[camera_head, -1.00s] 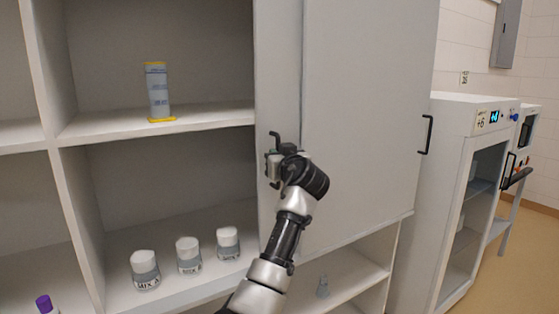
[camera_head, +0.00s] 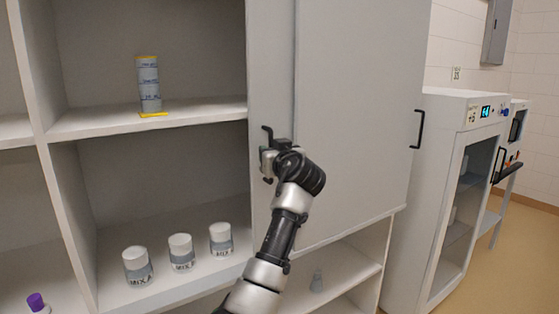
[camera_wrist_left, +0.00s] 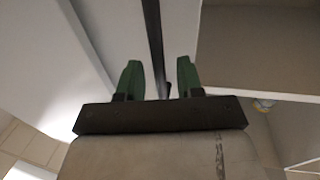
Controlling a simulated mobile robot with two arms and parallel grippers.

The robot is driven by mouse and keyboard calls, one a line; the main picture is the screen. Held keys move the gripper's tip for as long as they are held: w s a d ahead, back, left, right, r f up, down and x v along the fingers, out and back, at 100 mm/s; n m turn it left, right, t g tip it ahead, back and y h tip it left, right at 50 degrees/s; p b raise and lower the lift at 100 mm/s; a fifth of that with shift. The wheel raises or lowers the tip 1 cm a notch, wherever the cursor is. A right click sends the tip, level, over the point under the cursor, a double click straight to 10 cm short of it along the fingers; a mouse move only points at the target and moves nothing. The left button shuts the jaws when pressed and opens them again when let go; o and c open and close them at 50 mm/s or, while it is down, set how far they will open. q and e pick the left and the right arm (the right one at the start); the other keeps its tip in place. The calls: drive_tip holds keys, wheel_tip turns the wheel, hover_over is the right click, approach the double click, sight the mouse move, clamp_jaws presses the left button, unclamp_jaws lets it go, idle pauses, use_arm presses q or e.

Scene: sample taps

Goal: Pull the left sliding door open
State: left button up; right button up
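The left sliding door (camera_head: 268,70) shows as a narrow pale grey strip, with the rest of it apparently behind the right door panel (camera_head: 350,100). Its dark handle (camera_head: 266,132) is partly hidden by my gripper. My left gripper (camera_head: 268,163) is at this handle, its fingers hard to make out in the head view. In the left wrist view, the green fingers (camera_wrist_left: 158,80) stand apart, with a thin dark bar (camera_wrist_left: 154,40), likely the handle, running between them. Gaps show on both sides of the bar. My right gripper is in neither view.
The open shelves at left hold a yellow-ended container (camera_head: 149,84) and several white-lidded jars (camera_head: 181,253). The right panel has its own handle (camera_head: 419,129). A white glass-fronted cabinet (camera_head: 450,130) stands to the right, with floor beyond it.

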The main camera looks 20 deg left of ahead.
use_arm(q)
drive_tip(key=b+v, duration=0.1)
drive_tip(key=v, duration=0.8)
drive_tip(key=shift+s+d+b, duration=0.25)
drive_tip(key=shift+b, duration=0.15)
